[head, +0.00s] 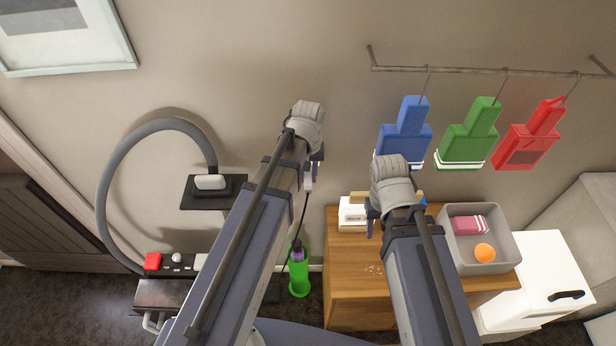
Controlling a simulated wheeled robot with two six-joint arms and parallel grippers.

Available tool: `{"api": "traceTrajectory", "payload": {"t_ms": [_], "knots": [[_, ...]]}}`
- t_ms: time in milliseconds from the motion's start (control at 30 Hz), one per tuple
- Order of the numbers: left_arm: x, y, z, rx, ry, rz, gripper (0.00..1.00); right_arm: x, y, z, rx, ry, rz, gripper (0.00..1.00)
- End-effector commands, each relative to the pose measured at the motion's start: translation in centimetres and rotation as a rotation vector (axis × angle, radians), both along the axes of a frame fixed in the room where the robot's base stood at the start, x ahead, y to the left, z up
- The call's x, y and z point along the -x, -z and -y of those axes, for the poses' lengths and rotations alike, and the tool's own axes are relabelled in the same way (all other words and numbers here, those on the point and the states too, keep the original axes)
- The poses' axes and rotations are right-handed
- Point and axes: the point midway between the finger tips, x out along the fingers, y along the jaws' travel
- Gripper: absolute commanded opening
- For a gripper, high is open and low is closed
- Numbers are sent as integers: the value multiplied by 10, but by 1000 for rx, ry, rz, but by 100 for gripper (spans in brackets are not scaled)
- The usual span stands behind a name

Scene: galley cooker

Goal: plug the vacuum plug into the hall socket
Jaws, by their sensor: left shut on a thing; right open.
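My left gripper (312,174) is raised in front of the wall and shut on a small pale piece, which looks like the vacuum plug (308,178); my arm and wrist hide most of it. A dark cord (302,218) hangs from there to a green upright body (299,276) with a purple top, apparently the vacuum, standing low by the wall. My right gripper (372,215) is open over the left part of the wooden cabinet, its fingers partly hidden by its wrist. I cannot make out the hall socket; my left arm covers part of the wall.
The wooden cabinet (350,294) carries a small white box (350,213) and a grey bin (506,250) holding a pink item and orange ball. Blue, green and red hanging items (470,135) are on a rail. A grey hose (107,176) and black shelf (236,188) are left.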

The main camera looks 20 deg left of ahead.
Motion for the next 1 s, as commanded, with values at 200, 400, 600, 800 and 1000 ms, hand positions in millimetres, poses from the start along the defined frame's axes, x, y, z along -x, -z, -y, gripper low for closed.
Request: {"api": "traceTrajectory", "payload": {"t_ms": [200,400,600,800,1000], "knots": [[-7,0,-2,0,0,0,0,0,0,0,0,0,0,50],[-12,0,-3,0,0,0,0,0,0,0,0,0,0,50],[-18,0,-5,0,0,0,0,0,0,0,0,0,0,50],[-23,0,-7,0,0,0,0,0,0,0,0,0,0,50],[-29,0,-8,0,0,0,0,0,0,0,0,0,0,50]]}}
